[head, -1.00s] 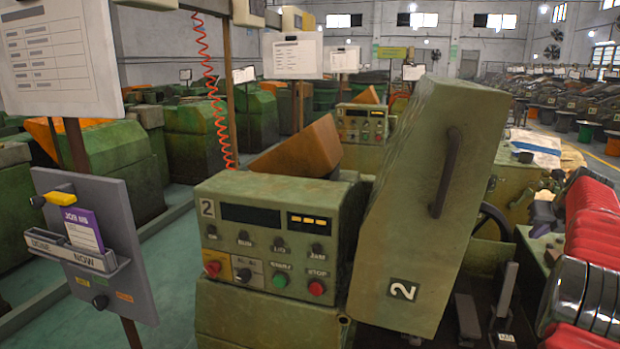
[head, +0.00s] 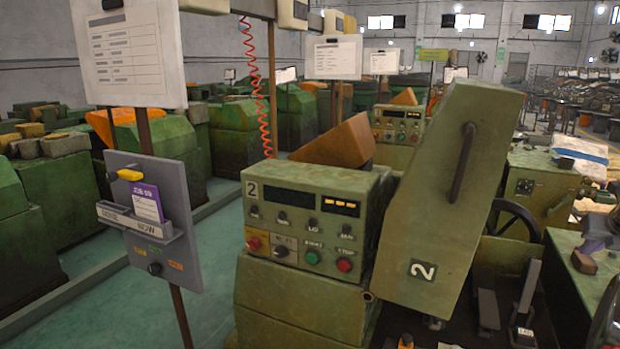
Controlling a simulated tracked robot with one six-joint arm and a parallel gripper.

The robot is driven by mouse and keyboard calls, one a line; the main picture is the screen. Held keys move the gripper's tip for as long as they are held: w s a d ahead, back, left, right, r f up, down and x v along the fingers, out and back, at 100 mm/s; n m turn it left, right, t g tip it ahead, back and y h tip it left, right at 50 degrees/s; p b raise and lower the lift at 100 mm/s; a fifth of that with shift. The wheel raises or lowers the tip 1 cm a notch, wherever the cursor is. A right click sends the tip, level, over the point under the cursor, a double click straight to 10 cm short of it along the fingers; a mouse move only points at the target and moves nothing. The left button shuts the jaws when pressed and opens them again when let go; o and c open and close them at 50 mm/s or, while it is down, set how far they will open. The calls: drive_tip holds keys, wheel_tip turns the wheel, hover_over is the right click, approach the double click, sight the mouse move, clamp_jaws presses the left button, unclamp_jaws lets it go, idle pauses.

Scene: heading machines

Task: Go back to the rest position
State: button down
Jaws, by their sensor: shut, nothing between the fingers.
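My gripper is not in view. A dark rounded shape (head: 606,322) is cut off at the lower right edge; I cannot tell whether it is part of my arm. Heading machine 2 stands in front of me. Its green control box (head: 305,220) carries a dark display, amber lights, knobs, and red and green buttons. Its tall green cover (head: 450,190), marked 2, is tilted up beside the box.
A grey panel (head: 155,215) with a purple card stands on a post at left, below a white sheet (head: 130,58). A green aisle floor (head: 225,260) runs behind it. At right are a handwheel (head: 515,225) and a green bench (head: 570,260) holding small parts.

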drive_tip(key=s+a+f+n+g+y, duration=0.1)
drive_tip(key=s+a+f+n+g, duration=0.2)
drive_tip(key=f+n, duration=0.65)
drive_tip(key=s+a+r+n+y, duration=0.1)
drive_tip(key=s+a+n, duration=0.2)
drive_tip(key=a+n, duration=0.75)
drive_tip(key=s+a+r+n, duration=0.2)
drive_tip(key=s+a+n, duration=0.25)
drive_tip(key=a, duration=1.05)
drive_tip(key=s+a+r+n+y, duration=0.1)
drive_tip(key=s+a+n, duration=0.1)
drive_tip(key=a+n, duration=0.85)
drive_tip(key=s+a+n, duration=0.2)
drive_tip(key=s+a, duration=0.2)
drive_tip(key=a, duration=0.4)
drive_tip(key=s+a+r+n+t, duration=0.1)
drive_tip(key=s+a+n, duration=0.1)
drive_tip(key=s+a, duration=0.3)
drive_tip(key=s+a+n, duration=0.2)
drive_tip(key=s+a, duration=0.3)
drive_tip(key=a, duration=0.7)
drive_tip(key=shift+s+r+n+t+y, duration=0.2)
drive_tip(key=shift+r+n+t+y, duration=0.15)
drive_tip(key=shift+n+t+y, duration=0.05)
